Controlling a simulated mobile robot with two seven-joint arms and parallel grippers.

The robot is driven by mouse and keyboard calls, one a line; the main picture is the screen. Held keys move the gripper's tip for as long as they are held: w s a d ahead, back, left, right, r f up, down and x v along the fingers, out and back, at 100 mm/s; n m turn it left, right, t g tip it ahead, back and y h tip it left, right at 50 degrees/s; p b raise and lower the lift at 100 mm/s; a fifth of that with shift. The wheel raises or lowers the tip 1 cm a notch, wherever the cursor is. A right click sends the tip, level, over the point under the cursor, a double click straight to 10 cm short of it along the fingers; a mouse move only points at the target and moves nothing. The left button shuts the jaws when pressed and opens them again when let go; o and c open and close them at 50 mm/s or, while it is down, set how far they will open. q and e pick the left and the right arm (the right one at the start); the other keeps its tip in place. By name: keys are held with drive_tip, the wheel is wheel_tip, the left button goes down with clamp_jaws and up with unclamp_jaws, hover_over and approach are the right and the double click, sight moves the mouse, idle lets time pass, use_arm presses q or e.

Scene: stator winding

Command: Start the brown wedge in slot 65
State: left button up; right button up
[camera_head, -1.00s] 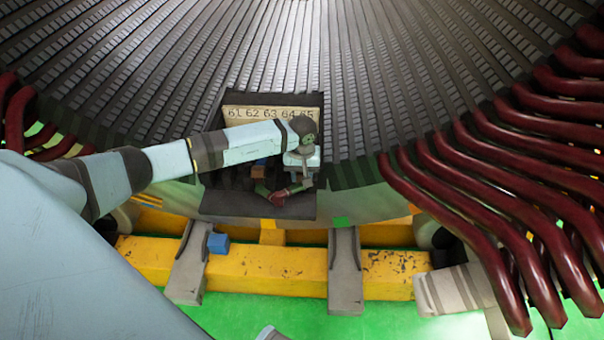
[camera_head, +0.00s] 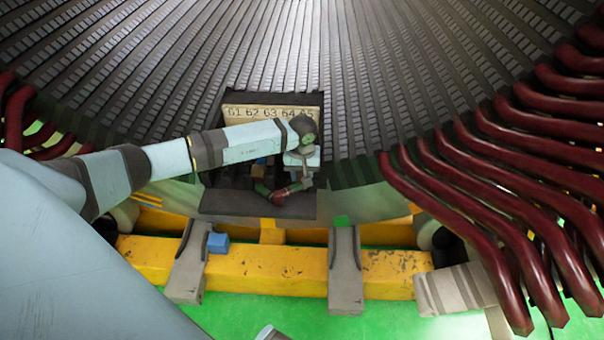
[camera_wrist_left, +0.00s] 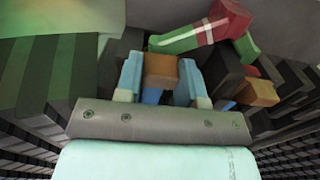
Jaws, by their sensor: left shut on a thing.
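In the left wrist view my left gripper (camera_wrist_left: 159,66) has its two light blue fingers shut on a brown wedge (camera_wrist_left: 161,72), which shows as a short block end between them. Something blue shows below it. In the head view the gripper (camera_head: 300,182) hangs at the right side of a dark recess at the stator's lower edge, and the held wedge cannot be made out. A plate (camera_head: 272,113) above the recess bears the numbers 61 to 65; the gripper is below its right end. The slot 65 opening is hidden behind my wrist.
A red and green piece (camera_wrist_left: 200,36) lies close beyond the fingers. Another brown block (camera_wrist_left: 257,92) is to their right. Dark red coil bars (camera_head: 500,225) crowd the right side. A yellow beam (camera_head: 270,274) and a blue block (camera_head: 218,243) lie below.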

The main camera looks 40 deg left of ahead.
use_arm(q)
drive_tip(key=shift+w+a+b, duration=0.35)
drive_tip(key=shift+w+b, duration=0.25)
use_arm(e)
drive_tip(key=shift+f, duration=0.2)
use_arm(q)
drive_tip(key=o, duration=0.9)
drive_tip(key=shift+c, duration=0.2)
use_arm(e)
drive_tip(key=shift+r, duration=0.1)
